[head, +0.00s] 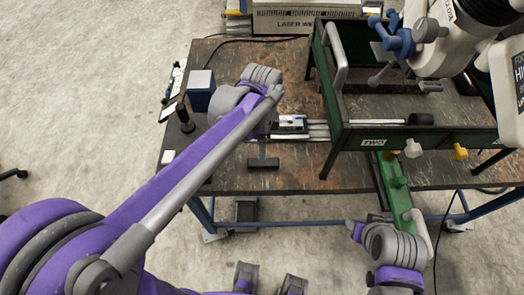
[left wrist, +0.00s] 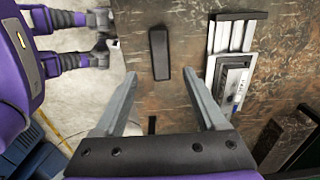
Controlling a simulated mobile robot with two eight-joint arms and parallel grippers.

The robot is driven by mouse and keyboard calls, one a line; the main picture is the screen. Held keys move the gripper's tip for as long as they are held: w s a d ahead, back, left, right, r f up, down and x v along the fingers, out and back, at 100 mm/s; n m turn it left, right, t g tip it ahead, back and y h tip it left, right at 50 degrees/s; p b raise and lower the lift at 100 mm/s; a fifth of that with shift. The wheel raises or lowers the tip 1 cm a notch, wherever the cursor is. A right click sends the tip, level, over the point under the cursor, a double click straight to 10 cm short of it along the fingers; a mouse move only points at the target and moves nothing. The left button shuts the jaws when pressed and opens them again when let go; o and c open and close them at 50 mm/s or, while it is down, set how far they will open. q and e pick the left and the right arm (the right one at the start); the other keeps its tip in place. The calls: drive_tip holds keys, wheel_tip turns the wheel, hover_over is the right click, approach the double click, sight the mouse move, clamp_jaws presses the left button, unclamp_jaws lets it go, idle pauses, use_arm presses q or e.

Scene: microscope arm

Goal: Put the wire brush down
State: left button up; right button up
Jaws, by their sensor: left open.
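A dark oblong block, which I take to be the wire brush (head: 263,163), lies on the brown worktable (head: 300,179) close to its front edge. It also shows in the left wrist view (left wrist: 159,53), flat on the tabletop; no bristles can be made out. My left gripper (left wrist: 163,80) is open and empty, with a finger on each side of the block's line and apart from it. In the head view my left forearm and wrist largely cover this gripper. My right arm shows at the lower right, but its gripper cannot be made out.
A metal rail with a small vise-like fixture (left wrist: 234,76) lies beside the block. A green-framed stand (head: 372,143) fills the table's right side, with a white microscope (head: 450,40) above. A blue box (head: 201,90) stands at the left.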

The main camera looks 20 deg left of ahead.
use_arm(q)
drive_tip(key=s+a+f+n+t, duration=0.1)
drive_tip(key=s+a+n+t, duration=0.1)
drive_tip(key=s+n, duration=0.5)
drive_tip(key=s+a+f+n+t, duration=0.2)
drive_tip(key=s+a+n+t, duration=0.1)
drive_tip(key=s+n, duration=0.4)
drive_tip(key=shift+s+a+f+n, duration=0.3)
drive_tip(key=shift+s+a+n, duration=0.1)
drive_tip(key=shift+a, duration=0.2)
drive_tip(key=shift+w+r+p, duration=0.2)
drive_tip(key=shift+r+p, duration=0.3)
drive_tip(key=shift+r, duration=0.1)
drive_tip(key=shift+w+r+p, duration=0.15)
drive_tip(key=shift+r+p, duration=0.3)
drive_tip(key=shift+r, duration=0.15)
drive_tip(key=shift+w, duration=0.1)
